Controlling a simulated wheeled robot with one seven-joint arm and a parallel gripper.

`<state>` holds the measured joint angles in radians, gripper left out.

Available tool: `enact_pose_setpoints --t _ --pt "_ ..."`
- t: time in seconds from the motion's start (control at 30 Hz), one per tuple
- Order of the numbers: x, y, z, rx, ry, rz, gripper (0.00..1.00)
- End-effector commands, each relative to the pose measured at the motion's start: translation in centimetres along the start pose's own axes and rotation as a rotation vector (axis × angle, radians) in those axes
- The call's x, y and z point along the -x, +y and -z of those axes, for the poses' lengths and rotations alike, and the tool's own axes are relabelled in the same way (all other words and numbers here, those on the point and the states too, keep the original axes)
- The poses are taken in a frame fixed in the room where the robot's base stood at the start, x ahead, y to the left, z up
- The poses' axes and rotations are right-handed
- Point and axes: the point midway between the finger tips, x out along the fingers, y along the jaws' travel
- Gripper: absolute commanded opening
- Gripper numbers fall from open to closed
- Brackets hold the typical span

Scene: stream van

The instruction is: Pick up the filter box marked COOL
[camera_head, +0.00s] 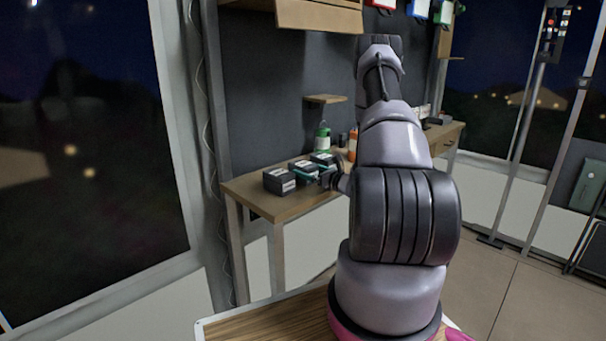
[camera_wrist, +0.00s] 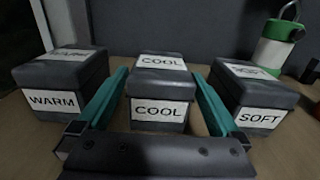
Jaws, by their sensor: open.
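The filter box marked COOL (camera_wrist: 162,86) is a dark box with white labels on its top and front. It stands upright on the wooden bench in the middle of the wrist view, between a WARM box and a SOFT box. In the head view the COOL box (camera_head: 302,170) is the middle of three dark boxes, partly hidden by my gripper. My gripper (camera_wrist: 162,97) is open, with one teal finger on each side of the COOL box. I cannot tell whether the fingers touch it. In the head view my gripper (camera_head: 314,174) is small and partly hidden.
The WARM box (camera_wrist: 60,84) stands close at left and the SOFT box (camera_wrist: 254,95) close at right. The dark wall (camera_head: 275,95) closes off the bench (camera_head: 272,206) at the back.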

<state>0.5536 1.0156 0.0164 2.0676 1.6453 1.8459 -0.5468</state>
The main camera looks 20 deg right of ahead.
Motion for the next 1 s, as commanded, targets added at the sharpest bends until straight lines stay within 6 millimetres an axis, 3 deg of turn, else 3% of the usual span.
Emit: enact_pose_setpoints --t 0.2,0.43,0.47,0.67,0.7,1.0 --pt "-2.5 0.0 0.0 0.0 0.0 -0.001 1.0" --pt "-2.6 0.0 0.0 -0.001 0.0 0.001 1.0" --pt "-2.6 0.0 0.0 -0.001 0.0 0.001 0.92" --pt "-2.6 0.0 0.0 0.0 0.0 0.001 0.16" --pt "-2.6 0.0 -0.1 0.0 -0.001 0.001 0.12" --pt "-2.6 -0.1 -0.5 0.0 -0.001 0.001 0.12"
